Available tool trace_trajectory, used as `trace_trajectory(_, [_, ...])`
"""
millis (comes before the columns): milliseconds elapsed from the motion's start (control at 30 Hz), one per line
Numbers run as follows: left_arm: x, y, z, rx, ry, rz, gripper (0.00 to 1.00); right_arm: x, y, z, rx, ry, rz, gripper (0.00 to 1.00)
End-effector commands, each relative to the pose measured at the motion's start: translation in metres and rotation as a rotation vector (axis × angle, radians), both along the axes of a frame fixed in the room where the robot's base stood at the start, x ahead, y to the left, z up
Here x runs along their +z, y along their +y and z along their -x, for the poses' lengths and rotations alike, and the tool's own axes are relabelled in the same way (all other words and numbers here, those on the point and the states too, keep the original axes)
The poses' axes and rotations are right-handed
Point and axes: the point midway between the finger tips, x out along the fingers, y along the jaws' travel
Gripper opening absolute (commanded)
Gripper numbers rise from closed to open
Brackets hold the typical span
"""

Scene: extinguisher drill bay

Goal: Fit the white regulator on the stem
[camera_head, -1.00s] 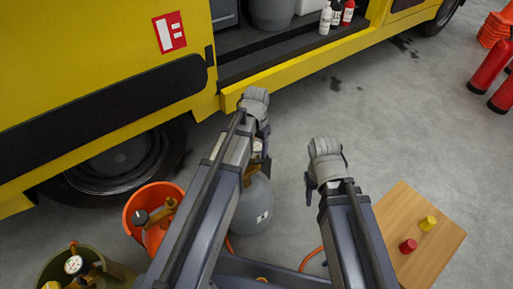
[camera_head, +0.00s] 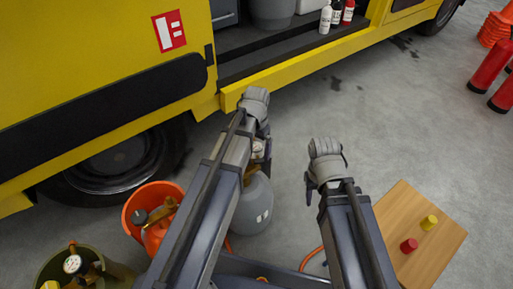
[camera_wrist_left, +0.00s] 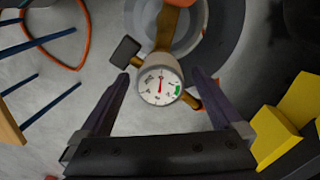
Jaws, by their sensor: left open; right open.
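The white regulator (camera_wrist_left: 160,84) shows in the left wrist view as a round white dial with a red needle and a green band, on a pale body with brass parts. It lies between my left gripper's (camera_wrist_left: 161,77) two dark fingers, which are apart. A brass stem (camera_wrist_left: 168,24) rises from a grey cylinder beyond it; whether the regulator is seated on it I cannot tell. In the head view, my left gripper (camera_head: 264,148) is over the grey cylinder (camera_head: 256,205), partly hidden by my arm. My right gripper (camera_head: 310,188) is apart from it, empty.
An orange bucket (camera_head: 133,205) and an olive bin (camera_head: 45,270) with another gauge stand at lower left. A wooden table (camera_head: 430,255) with a red and a yellow cap is at lower right. The yellow truck (camera_head: 90,50) fills the upper left.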

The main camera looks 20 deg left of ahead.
Motion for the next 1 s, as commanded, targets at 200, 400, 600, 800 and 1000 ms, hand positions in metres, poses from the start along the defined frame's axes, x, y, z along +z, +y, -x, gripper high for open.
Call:
trace_trajectory(200, [0.003, 0.0, 0.0, 0.0, 0.0, 0.0, 1.0, 0.002, 0.001, 0.0, 0.008, -0.001, -0.003, 0.5])
trace_trajectory(400, [0.018, 0.0, 0.0, 0.0, 0.0, 0.0, 1.0, 0.018, 0.0, 0.0, 0.005, 0.0, -0.001, 0.5])
trace_trajectory(600, [0.045, 0.0, 0.0, 0.0, 0.0, 0.0, 1.0, 0.045, 0.0, 0.0, 0.001, 0.0, 0.0, 0.5])
trace_trajectory(800, [0.071, 0.0, 0.0, 0.0, 0.0, 0.0, 1.0, 0.071, 0.001, 0.0, -0.001, 0.001, -0.003, 0.5])
trace_trajectory(1000, [0.079, 0.0, 0.0, 0.0, 0.0, 0.0, 1.0, 0.079, 0.001, 0.001, -0.002, 0.002, -0.006, 0.5])
